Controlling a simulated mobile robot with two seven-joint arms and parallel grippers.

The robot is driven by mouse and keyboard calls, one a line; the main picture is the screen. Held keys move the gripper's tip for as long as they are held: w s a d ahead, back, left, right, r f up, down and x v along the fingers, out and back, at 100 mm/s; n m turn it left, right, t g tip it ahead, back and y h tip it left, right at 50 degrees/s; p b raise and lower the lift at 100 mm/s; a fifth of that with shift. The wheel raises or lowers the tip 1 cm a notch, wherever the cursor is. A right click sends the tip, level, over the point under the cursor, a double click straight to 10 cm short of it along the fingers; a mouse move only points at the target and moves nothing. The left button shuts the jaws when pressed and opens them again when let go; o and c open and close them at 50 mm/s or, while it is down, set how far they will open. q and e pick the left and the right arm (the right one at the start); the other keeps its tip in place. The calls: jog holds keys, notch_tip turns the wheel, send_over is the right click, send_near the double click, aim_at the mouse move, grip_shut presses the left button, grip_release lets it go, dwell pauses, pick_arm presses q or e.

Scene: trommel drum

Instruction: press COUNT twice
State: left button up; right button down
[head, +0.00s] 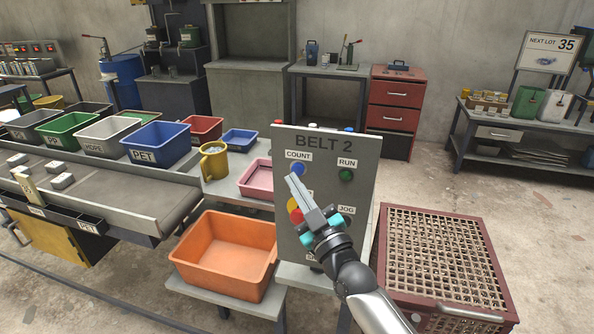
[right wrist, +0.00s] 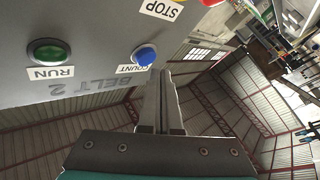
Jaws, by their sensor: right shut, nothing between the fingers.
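The grey BELT 2 panel (head: 347,190) stands upright in the middle of the head view. Its blue COUNT button (head: 299,169) sits at the upper left, under the COUNT label. My right gripper (head: 292,180) is shut and empty, with its fingertips just beside and below the blue button. In the right wrist view, the COUNT button (right wrist: 146,55) shows upside down just past the fingertips (right wrist: 160,73). I cannot tell if they touch. My left gripper is not in view.
The green RUN button (head: 346,175) is right of COUNT. A yellow-and-red button (head: 294,206) is below, partly hidden by my gripper. An orange bin (head: 225,252) stands left of the panel and a meshed crate (head: 492,265) stands right.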

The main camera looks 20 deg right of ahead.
dwell(0.7)
jog(key=shift+w+d, duration=0.25)
jog(key=shift+w, duration=0.1)
jog(key=shift+w+d, duration=0.25)
jog(key=shift+w, duration=0.1)
dwell(0.7)
jog(key=shift+s, duration=0.1)
jog(key=shift+s+a+p, duration=0.45)
jog(key=shift+s+a, duration=0.05)
jog(key=shift+s, duration=0.1)
jog(key=shift+s, duration=0.1)
jog(key=s+a+p, duration=0.1)
jog(key=s, duration=0.1)
jog(key=s+a+p, duration=0.1)
jog(key=s+p, duration=0.1)
jog(key=shift+a, duration=0.4)
